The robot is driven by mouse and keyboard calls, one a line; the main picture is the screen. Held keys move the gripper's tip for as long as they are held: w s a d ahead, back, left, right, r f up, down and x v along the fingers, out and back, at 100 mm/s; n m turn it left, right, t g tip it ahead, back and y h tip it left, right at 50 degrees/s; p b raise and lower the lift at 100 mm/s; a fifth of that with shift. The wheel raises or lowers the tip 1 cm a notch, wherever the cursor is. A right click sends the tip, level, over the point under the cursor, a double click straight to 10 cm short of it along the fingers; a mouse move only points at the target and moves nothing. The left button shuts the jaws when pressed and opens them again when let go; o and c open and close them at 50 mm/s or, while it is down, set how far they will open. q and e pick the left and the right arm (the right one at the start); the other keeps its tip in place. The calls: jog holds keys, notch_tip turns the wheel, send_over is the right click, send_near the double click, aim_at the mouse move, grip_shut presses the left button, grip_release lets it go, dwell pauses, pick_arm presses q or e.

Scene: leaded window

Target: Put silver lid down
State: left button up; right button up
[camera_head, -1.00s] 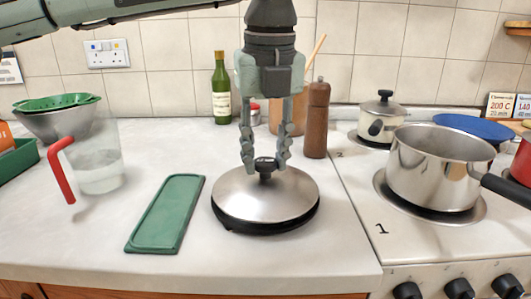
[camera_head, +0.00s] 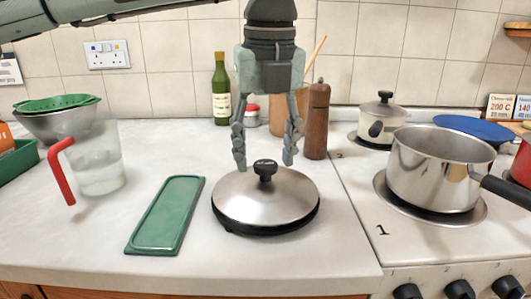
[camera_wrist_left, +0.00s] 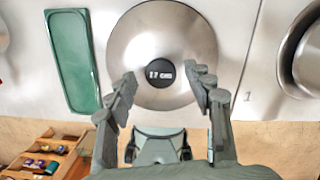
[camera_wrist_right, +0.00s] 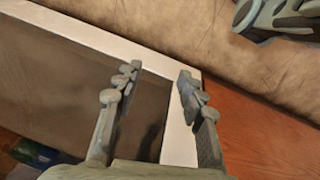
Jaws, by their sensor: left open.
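The silver lid (camera_head: 250,200) with its black knob (camera_head: 265,169) rests level on a dark round base on the counter, right of the green tray. It also shows in the left wrist view (camera_wrist_left: 190,35), its knob between and beyond my fingers. My left gripper (camera_head: 264,163) is open and empty, with its fingers apart just above and behind the knob. My right gripper (camera_wrist_right: 157,75) is open and empty, away from the counter; only its own wrist view shows it.
The green tray (camera_head: 165,214) lies left of the lid. A clear jug (camera_head: 96,160) with a red handle stands farther left. A pepper mill (camera_head: 317,120) and bottle (camera_head: 221,90) stand behind. A steel saucepan (camera_head: 438,170) sits on the hob at right.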

aim_at(268, 168)
pick_arm(q)
notch_tip(268, 168, up, 11)
jog(key=s, duration=0.1)
jog(key=shift+s+d+r, duration=0.15)
jog(key=shift+s+d, duration=0.05)
pick_arm(e)
jog(key=shift+w+a+r, duration=0.1)
jog(key=shift+w+r, duration=0.3)
jog(key=shift+r, duration=0.3)
jog(key=shift+w+a+r, duration=0.1)
jog(key=shift+w+r, duration=0.3)
jog(key=shift+r, duration=0.25)
